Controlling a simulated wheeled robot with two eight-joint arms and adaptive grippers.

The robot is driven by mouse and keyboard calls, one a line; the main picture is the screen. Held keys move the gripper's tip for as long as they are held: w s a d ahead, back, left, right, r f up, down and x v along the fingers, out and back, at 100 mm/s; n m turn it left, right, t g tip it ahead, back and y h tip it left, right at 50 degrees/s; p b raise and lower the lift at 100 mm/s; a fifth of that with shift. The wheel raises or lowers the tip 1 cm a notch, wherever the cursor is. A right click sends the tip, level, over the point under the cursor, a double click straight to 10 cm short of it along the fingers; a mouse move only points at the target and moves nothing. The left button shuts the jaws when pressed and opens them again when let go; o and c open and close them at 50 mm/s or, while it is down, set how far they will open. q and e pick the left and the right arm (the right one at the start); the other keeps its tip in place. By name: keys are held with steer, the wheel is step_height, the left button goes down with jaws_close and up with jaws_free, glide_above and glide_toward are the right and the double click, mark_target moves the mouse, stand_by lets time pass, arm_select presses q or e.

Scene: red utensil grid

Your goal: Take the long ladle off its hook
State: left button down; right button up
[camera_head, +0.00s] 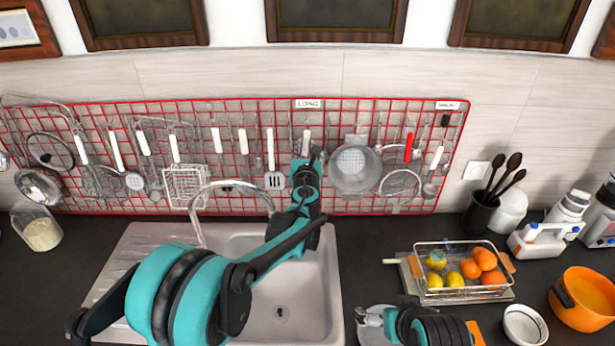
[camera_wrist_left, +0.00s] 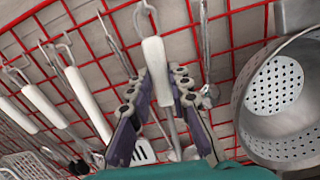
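A utensil with a white handle (camera_head: 307,141) hangs on the red wire grid (camera_head: 345,101), just under the label "LONG"; I take it for the long ladle. Its handle (camera_wrist_left: 156,72) and hook also show in the left wrist view, with the handle between my left fingers. Its lower end is hidden by my left arm in the head view. My left gripper (camera_wrist_left: 161,78) is open, one finger on each side of the handle; I cannot tell whether they touch it. My right gripper (camera_head: 366,317) is low at the front, its fingers too small to read.
A metal colander (camera_head: 355,168) hangs close on the right, and a slotted turner (camera_head: 271,150) on the left. Below are the sink (camera_head: 322,300) and tap (camera_head: 205,190). A wire fruit basket (camera_head: 460,291) stands on the counter at right. An orange pot (camera_head: 583,312) is at far right.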

arm_select(q)
steer(key=shift+r, duration=0.2)
steer(key=shift+r+p, duration=0.5)
steer(key=shift+r, duration=0.1)
steer(key=shift+s, duration=2.05)
steer(key=shift+s+b, duration=0.3)
steer(key=shift+s, duration=1.75)
